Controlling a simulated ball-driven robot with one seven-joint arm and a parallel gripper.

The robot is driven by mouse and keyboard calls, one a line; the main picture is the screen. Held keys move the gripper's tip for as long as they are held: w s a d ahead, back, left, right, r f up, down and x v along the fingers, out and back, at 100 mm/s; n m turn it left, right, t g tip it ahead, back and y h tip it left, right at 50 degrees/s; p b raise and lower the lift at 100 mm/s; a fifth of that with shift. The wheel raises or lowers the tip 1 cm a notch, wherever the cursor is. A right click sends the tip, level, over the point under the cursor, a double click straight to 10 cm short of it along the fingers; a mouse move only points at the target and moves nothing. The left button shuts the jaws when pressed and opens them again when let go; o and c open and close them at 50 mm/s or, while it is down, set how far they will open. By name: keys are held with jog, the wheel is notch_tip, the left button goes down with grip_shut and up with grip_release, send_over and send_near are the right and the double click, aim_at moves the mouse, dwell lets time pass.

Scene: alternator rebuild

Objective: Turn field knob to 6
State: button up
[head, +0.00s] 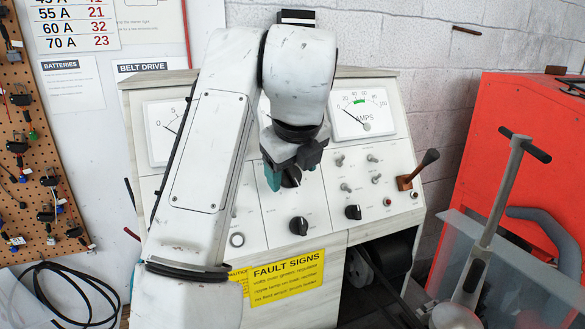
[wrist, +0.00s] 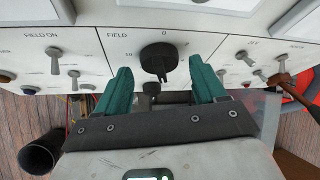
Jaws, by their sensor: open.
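The field knob (wrist: 158,58) is a round black knob on the white panel in the wrist view, below the word FIELD. A 0 is printed above it and a 10 to its left. Its raised grip hangs toward the lower side; I cannot read its exact setting. My gripper (wrist: 159,66) is open, its two teal fingers to the left and right of the knob, with visible gaps on both sides. In the head view my gripper (head: 289,172) is at the panel's middle, and the dark knob (head: 291,178) is partly hidden by it.
Another black knob (head: 299,226) is lower on the panel and one (head: 353,212) is to its right. Toggle switches (head: 346,187) and a brown-based lever (head: 405,183) are at right. An AMPS meter (head: 362,114) is above. A red cabinet (head: 500,130) stands right.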

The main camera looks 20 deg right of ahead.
jog(key=b+v, duration=0.1)
jog(key=v, duration=0.9)
jog(key=shift+r, duration=0.3)
jog(key=shift+s+a+r, duration=0.1)
